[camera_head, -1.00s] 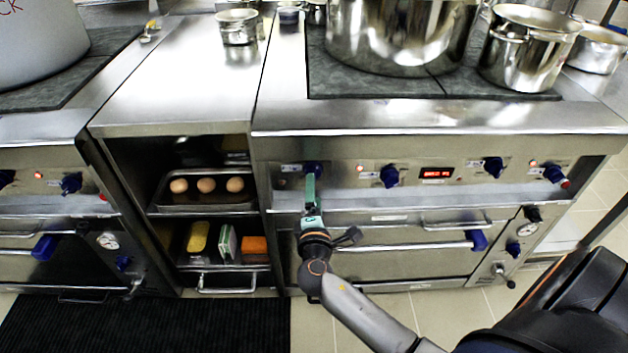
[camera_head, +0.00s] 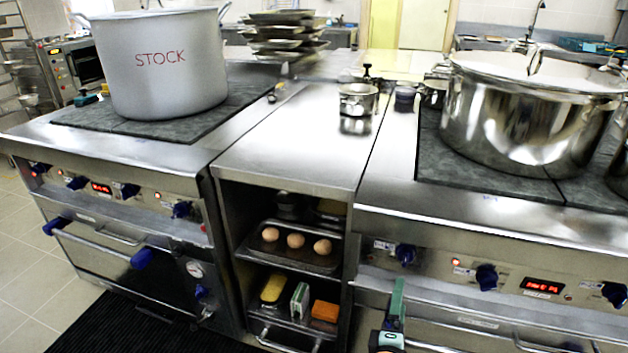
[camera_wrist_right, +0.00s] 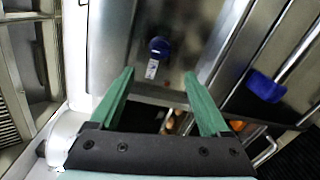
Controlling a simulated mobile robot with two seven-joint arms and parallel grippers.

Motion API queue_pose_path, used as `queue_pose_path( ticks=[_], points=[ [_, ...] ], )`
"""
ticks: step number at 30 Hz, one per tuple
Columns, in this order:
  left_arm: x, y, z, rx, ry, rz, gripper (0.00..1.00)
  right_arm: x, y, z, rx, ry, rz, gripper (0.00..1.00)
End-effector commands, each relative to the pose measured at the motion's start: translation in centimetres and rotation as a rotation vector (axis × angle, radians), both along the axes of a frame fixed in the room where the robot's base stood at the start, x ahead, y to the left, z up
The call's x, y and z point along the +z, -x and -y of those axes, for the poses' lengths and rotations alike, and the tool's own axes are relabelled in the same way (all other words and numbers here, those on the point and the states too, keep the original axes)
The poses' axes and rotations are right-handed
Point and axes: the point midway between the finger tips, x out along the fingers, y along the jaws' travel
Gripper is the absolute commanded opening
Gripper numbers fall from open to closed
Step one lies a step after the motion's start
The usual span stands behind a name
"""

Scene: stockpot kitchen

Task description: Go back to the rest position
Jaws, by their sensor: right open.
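My right gripper (camera_head: 397,300) shows at the bottom of the head view, in front of the right stove's control panel. In the right wrist view its two green fingers (camera_wrist_right: 160,88) stand wide apart with nothing between them. A blue knob (camera_wrist_right: 159,47) appears beyond the fingertips there, apart from them. In the head view a blue knob (camera_head: 405,254) sits on the panel just above the gripper. My left gripper is not in view.
A grey STOCK pot (camera_head: 165,75) stands on the left stove. A large steel pot (camera_head: 520,120) stands on the right stove. Between them is a steel counter (camera_head: 290,140), mostly clear, above shelves with eggs (camera_head: 296,240) and sponges (camera_head: 273,288). An oven handle (camera_wrist_right: 290,60) lies right of the fingers.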

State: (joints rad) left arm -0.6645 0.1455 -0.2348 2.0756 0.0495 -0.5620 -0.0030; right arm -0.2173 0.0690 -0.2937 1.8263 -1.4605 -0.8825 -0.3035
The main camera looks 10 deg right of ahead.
Motion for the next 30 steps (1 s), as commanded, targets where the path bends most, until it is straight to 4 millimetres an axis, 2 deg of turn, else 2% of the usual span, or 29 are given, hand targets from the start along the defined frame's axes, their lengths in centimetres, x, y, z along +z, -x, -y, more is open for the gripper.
queue_pose_path(
  ticks=[4,8,12,15,18,22,27,28,30],
  points=[
    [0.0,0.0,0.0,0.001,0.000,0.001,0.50,-1.5,0.6,-0.2,0.014,-0.077,-0.024,0.80],
    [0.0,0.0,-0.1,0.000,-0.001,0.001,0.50,-5.2,2.3,-1.2,0.042,-0.301,-0.079,0.80],
    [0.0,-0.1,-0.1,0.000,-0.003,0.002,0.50,-9.6,5.3,-3.5,0.061,-0.639,-0.145,0.80],
    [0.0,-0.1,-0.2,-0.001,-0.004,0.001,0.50,-11.8,7.7,-5.6,0.054,-0.887,-0.182,0.80],
    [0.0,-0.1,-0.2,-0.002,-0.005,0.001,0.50,-13.2,10.1,-7.8,0.035,-1.130,-0.208,0.80],
    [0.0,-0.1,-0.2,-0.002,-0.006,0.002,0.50,-13.8,12.8,-10.5,-0.009,-1.416,-0.228,0.80],
    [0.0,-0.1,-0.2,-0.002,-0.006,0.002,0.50,-13.3,15.7,-13.3,-0.092,-1.750,-0.233,0.80],
    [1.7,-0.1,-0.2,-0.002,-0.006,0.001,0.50,-11.8,15.7,-13.3,-0.093,-1.757,-0.228,0.80],
    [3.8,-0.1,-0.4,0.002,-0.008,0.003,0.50,-9.9,15.6,-13.0,-0.097,-1.747,-0.222,0.80]
  ],
)
